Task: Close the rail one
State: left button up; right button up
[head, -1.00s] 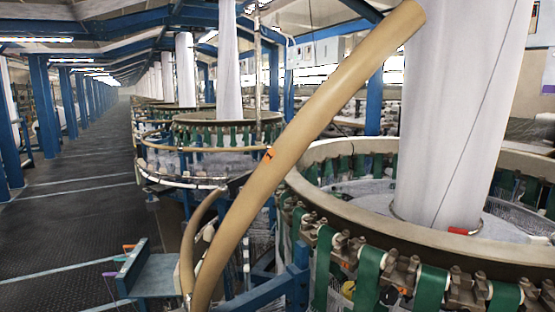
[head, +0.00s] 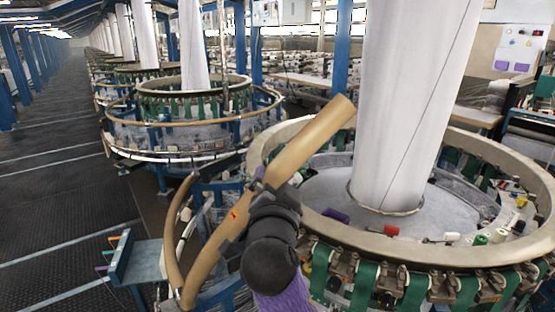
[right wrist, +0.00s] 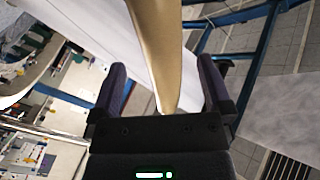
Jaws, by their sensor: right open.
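The rail (head: 305,142) is a thick tan curved beam with an orange mark on it. It slants up from the lower left, and its free end stands in front of the near loom's ring (head: 440,252). My right gripper (head: 243,213) is at the rail's middle part, its jaws open around the rail. In the right wrist view the rail (right wrist: 158,45) passes between the two spread fingers, with a gap on each side. My forearm and wrist hide part of the lower rail and the ring's front left. My left gripper is not in view.
A tall white column (head: 410,110) rises from the near loom. A fixed curved tan rail piece (head: 174,235) stands left of the raised rail. A small blue-grey table (head: 140,262) stands at lower left. The dark aisle floor (head: 50,180) is open at left.

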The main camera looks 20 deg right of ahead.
aim_at(279, 179)
jog(key=p+x, duration=0.1)
jog(key=x, duration=0.4)
jog(key=shift+w+d, duration=0.15)
jog(key=shift+w, duration=0.2)
grip_shut()
